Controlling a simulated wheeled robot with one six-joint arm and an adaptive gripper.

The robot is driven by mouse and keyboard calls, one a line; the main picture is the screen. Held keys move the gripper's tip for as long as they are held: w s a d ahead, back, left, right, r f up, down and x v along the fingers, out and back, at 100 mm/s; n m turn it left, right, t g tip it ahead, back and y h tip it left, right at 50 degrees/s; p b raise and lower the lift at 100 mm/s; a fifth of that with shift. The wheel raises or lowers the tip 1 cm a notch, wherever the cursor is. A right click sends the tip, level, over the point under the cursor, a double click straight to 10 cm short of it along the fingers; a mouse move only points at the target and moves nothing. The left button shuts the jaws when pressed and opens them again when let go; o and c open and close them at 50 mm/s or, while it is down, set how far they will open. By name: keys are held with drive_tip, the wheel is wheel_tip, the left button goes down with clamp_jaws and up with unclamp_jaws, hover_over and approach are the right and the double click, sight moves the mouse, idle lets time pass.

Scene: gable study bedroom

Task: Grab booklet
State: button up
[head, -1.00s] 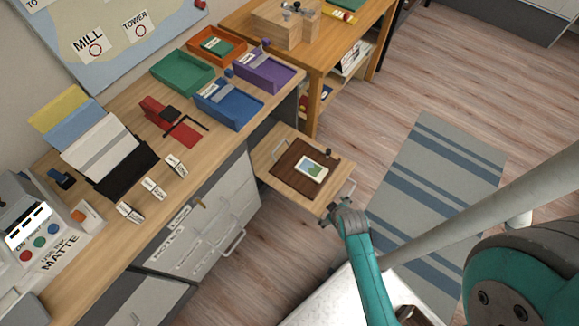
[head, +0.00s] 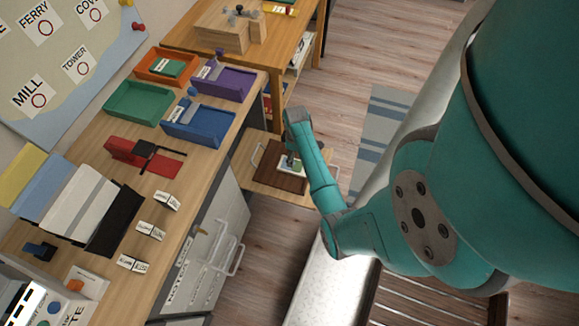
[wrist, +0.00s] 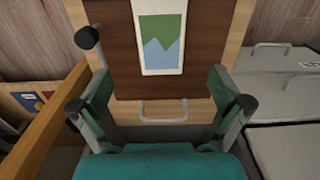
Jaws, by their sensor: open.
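The booklet seems to be the white piece with a green and blue picture (wrist: 161,38) lying flat on a dark brown board (wrist: 115,60) in the wrist view. In the head view the booklet (head: 285,167) is partly hidden by my arm. The board rests on a light wooden tray (head: 245,160) with metal handles. My gripper (wrist: 161,104) is open and empty, its fingers spread wide. In the wrist view the booklet lies ahead, between the lines of the fingers and beyond the near handle (wrist: 163,112).
White drawers (wrist: 285,90) are to the right there. In the head view the desk holds green (head: 140,100), blue (head: 200,122), purple (head: 225,82) and orange (head: 165,68) trays.

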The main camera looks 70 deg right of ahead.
wheel_tip(320, 180, down, 9)
drive_tip(key=shift+r, duration=0.1)
idle(0.5)
drive_tip(key=c, duration=1.2)
